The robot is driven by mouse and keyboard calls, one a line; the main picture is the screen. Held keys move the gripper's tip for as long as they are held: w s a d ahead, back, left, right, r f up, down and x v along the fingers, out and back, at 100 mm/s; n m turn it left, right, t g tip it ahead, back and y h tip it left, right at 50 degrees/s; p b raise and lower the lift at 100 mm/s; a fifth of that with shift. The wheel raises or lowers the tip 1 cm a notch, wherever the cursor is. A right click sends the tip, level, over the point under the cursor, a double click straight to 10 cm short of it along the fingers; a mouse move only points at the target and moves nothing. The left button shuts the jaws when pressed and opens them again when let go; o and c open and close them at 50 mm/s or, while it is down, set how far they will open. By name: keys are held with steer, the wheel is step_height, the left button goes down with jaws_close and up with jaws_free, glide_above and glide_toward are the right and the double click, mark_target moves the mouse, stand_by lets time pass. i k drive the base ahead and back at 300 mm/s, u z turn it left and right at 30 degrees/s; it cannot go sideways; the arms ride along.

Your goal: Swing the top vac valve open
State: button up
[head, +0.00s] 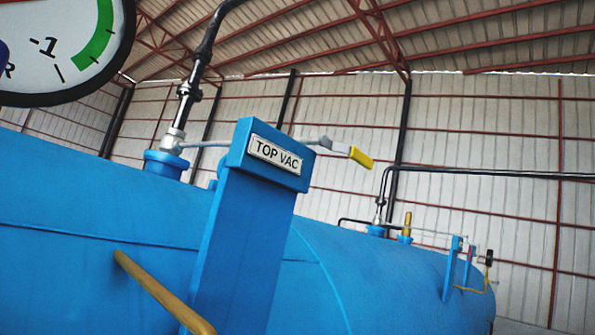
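The top vac valve's lever handle has a yellow grip (360,157) at the end of a grey metal arm. It sticks out to the right from behind the top of a blue post. The post carries a white TOP VAC label (275,154). The valve body is hidden behind the post head, and a grey pipe runs left from there to a fitting (173,142) on the blue autoclave (100,215). My gripper is not in the picture, so I see nothing of its fingers.
A round gauge (70,50) fills the top left corner. A yellow-brown bar (160,290) juts out at the bottom left, in front of the tank. Further pipes and small valves (470,265) stand on the tank at the right. The space right of the yellow grip looks open.

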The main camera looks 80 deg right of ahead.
mark_target(359, 157)
steer(key=z, duration=0.9)
steer(key=i, duration=0.1)
steer(key=z, duration=2.45)
steer(key=k, duration=1.5)
steer(key=u, duration=0.9)
steer(key=i, duration=1.05)
steer(key=z, duration=0.05)
